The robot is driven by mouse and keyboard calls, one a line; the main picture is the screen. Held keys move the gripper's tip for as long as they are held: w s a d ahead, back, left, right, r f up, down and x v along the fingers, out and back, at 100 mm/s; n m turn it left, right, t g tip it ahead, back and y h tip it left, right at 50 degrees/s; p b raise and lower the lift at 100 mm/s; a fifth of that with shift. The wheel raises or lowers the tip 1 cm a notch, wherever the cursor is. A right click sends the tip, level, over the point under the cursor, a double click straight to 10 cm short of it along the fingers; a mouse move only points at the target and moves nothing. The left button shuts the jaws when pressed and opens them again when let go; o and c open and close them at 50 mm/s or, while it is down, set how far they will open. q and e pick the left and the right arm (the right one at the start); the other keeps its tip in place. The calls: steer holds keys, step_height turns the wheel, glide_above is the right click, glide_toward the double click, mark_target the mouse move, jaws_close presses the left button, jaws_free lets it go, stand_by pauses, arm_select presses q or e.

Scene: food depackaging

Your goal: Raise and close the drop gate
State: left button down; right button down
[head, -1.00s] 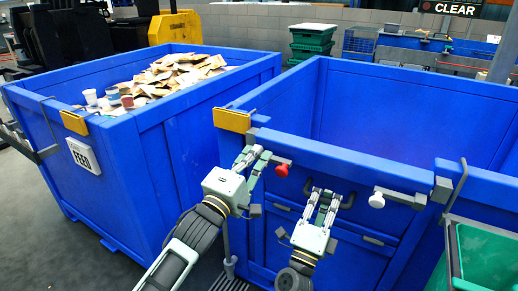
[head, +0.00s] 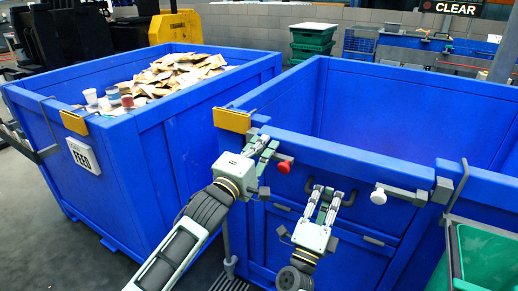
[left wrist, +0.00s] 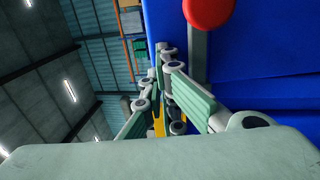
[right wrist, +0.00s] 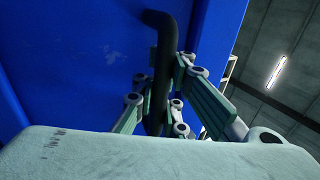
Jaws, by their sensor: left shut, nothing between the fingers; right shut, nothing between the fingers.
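The drop gate (head: 352,222) is a blue panel in the front wall of the right-hand bin, below the top rail (head: 335,158). A dark handle (head: 351,199) is on it, and the handle bar (right wrist: 161,35) shows large in the right wrist view. My right gripper (head: 328,191) is shut at the handle, its fingers overlapping the bar in view; contact is unclear. A red knob (head: 283,167) and a white knob (head: 378,197) flank the gate.
A blue bin (head: 135,160) labelled FEED stands at the left, filled with packages. A yellow block (head: 232,120) sits on the right bin's corner. A green container (head: 487,258) is at the lower right. The right bin's visible interior (head: 400,115) looks empty.

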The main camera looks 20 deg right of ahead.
steer(key=shift+s+a+f, duration=0.15)
steer(key=shift+a+f, duration=0.1)
steer(key=shift+f, duration=0.25)
steer(key=c, duration=2.4)
jaws_free()
steer(key=o, duration=0.6)
steer(key=shift+d, duration=0.1)
steer(key=shift+o, duration=0.2)
steer(key=shift+r, duration=0.2)
